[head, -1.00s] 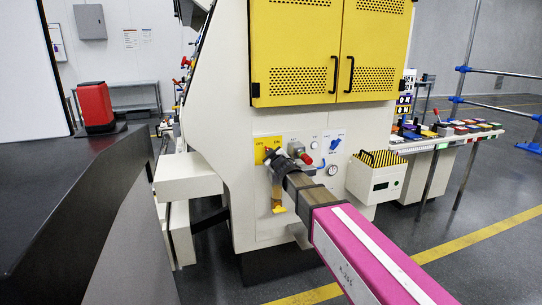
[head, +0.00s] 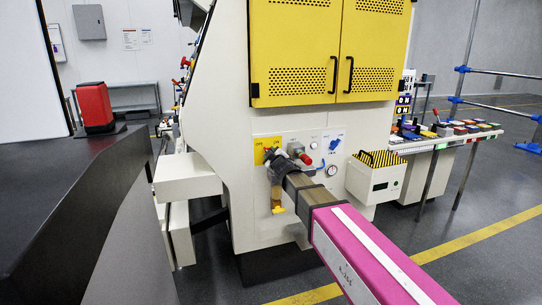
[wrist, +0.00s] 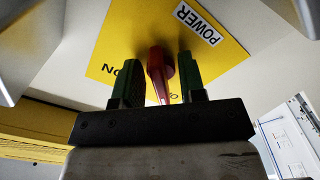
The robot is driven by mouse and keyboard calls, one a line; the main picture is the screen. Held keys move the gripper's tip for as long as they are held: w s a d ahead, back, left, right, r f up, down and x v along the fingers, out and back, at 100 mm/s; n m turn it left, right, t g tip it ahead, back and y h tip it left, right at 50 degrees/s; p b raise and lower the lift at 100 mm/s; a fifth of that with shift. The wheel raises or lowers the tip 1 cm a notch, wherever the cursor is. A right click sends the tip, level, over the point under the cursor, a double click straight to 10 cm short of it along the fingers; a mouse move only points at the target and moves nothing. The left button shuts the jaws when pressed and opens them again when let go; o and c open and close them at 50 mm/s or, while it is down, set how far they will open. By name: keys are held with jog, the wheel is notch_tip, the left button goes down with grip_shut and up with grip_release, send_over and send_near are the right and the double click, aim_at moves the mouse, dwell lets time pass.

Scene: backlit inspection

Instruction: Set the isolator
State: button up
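The isolator is a red handle (wrist: 159,72) on a yellow plate (wrist: 118,45) with a POWER label (wrist: 198,24) and ON lettering, seen upside down in the wrist view. My gripper (wrist: 160,85) has its two green fingers on either side of the red handle. The fingers look parted, with thin gaps to the handle, so it is not clearly clamped. In the head view the yellow plate (head: 260,143) is on the pale machine's lower front. My gripper (head: 270,156) is at that plate and hides the handle there.
Right of the plate are a red-tipped lever (head: 304,157), a blue control (head: 335,144) and a gauge (head: 331,170). A yellow-and-black striped box (head: 377,178) juts out beside my arm. Yellow doors (head: 325,50) are above. A dark counter (head: 70,190) stands at the left.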

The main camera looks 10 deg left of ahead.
jog(key=v, duration=1.1)
jog(key=shift+w, duration=0.1)
jog(key=d+f+m+g+h, duration=0.3)
jog(key=d+f+m+h, duration=0.2)
jog(key=d+f, duration=0.55)
jog(key=d+f+m+g+h, duration=0.4)
jog(key=d+f, duration=0.4)
jog(key=d, duration=0.6)
jog(key=s+d+f+m+g, duration=0.6)
jog(key=s+d+f+g, duration=0.2)
jog(key=s+d+f, duration=0.3)
jog(key=s+d, duration=0.3)
jog(key=s, duration=0.2)
jog(key=shift+s+m, duration=0.2)
jog(key=shift+m, duration=0.1)
